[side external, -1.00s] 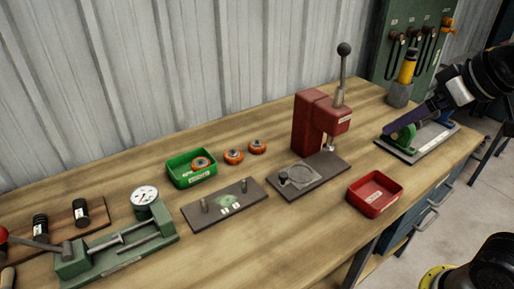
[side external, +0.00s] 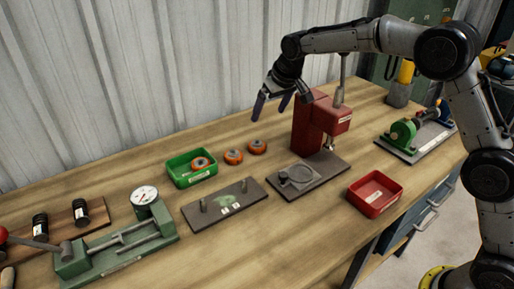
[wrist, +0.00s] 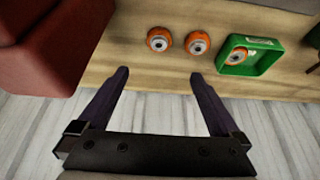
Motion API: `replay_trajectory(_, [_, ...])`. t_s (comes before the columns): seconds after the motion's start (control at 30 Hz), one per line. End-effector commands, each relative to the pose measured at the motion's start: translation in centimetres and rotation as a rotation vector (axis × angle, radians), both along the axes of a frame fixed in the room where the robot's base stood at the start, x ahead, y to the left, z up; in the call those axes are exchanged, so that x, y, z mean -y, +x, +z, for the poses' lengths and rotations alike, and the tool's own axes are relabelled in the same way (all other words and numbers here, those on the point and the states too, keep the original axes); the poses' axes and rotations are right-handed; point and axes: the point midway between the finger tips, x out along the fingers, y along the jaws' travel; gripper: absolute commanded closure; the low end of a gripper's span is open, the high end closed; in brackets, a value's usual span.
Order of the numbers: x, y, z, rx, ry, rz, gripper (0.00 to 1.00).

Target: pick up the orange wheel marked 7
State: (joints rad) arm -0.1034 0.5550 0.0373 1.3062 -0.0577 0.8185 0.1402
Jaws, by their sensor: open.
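Three orange wheels with pale hubs are in view, and I cannot read a 7 on any. One wheel (side external: 201,163) lies in the green tray (side external: 196,180). A middle wheel (side external: 233,157) and a right-hand wheel (side external: 257,146) lie flat on the bench beside it. In the wrist view the right-hand wheel (wrist: 159,39) is on the left, the middle wheel (wrist: 198,43) is beside it, and the tray wheel (wrist: 237,56) is farther right. My gripper (side external: 270,108) is open and empty, well above the bench near the wall. Its fingers (wrist: 160,75) point toward the wheels.
A red press (side external: 312,125) with an upright lever stands close to the right of my gripper. A dark plate with pins (side external: 226,204) lies in front of the wheels. A red tray (side external: 375,193) sits front right, and a green gauge fixture (side external: 115,246) front left.

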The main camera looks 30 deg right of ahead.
Motion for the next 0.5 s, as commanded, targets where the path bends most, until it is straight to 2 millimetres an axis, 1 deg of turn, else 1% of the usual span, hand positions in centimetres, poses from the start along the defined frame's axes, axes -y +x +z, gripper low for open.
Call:
replay_trajectory(0.03, [-0.2,0.0,-1.2,-0.019,-0.002,0.002,0.0])
replay_trajectory(0.23, [-0.4,0.5,-3.6,-0.039,-0.004,0.006,0.0])
replay_trajectory(0.5, [-0.3,2.5,-8.2,-0.037,-0.004,0.006,0.0])
